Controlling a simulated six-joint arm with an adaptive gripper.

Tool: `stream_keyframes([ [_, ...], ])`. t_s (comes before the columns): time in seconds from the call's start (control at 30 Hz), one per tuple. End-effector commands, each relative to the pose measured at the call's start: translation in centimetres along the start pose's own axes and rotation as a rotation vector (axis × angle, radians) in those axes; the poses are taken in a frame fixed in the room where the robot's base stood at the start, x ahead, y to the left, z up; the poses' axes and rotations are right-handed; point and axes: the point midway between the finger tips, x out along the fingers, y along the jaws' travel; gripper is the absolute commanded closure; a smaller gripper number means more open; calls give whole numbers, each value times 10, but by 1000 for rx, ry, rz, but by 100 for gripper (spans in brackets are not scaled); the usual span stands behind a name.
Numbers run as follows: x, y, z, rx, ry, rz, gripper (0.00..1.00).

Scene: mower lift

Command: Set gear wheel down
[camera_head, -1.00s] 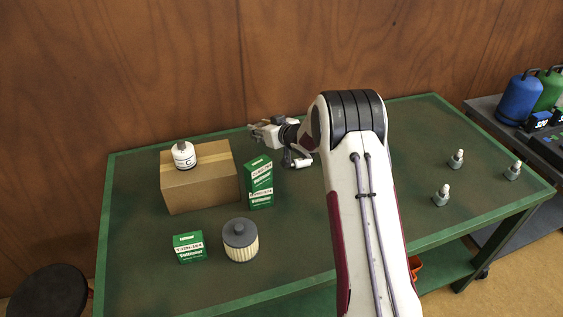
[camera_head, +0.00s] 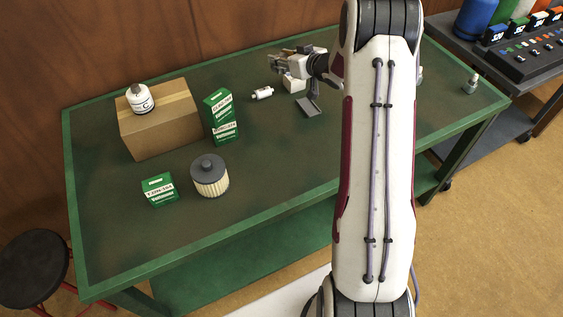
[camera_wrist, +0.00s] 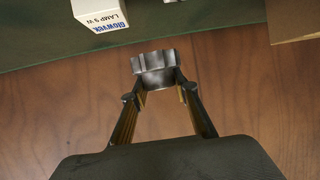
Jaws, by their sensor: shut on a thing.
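The gear wheel (camera_wrist: 155,68) is a grey metal piece with a notched edge, seen in the wrist view between my fingertips. My gripper (camera_wrist: 158,88) is shut on it. In the wrist view the gear shows against the wooden wall, near the edge of the green table. In the head view my gripper (camera_head: 281,62) is small, above the back edge of the table (camera_head: 300,165). The gear is hard to make out there, and its height above the table is not clear.
A white lamp box (camera_wrist: 100,12) and a cardboard box (camera_wrist: 292,20) show in the wrist view. Green cartons (camera_head: 221,118) and a filter (camera_head: 209,176) stand left. The front middle of the table is clear.

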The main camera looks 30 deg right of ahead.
Motion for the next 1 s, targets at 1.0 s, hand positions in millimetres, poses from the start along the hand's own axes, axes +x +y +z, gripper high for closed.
stream_keyframes([
  [1.0,-206,-152,104,-222,1,-539,100],
])
